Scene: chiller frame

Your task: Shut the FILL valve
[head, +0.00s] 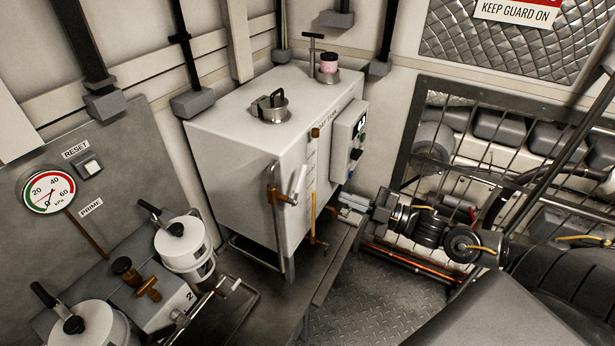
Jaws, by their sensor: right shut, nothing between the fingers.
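No label reading FILL is legible, so I cannot tell for certain which valve it is. A valve with a white lever (298,186) sits on the pipe at the near corner of the white tank (232,148); its lever stands tilted upward. Another small pale valve handle (235,285) is on the pipe beside the canister marked 2. My right gripper (343,207) is shut and empty, low beside the tank's right side, to the right of the white lever and apart from it. My left gripper is out of view.
A control box (348,140) and a sight tube (313,190) are on the tank's right face. A gauge (48,190), lidded canisters (183,242) and a brass fitting (148,288) stand left. A mesh guard (450,150) is behind my right arm. Floor (395,275) shows below it.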

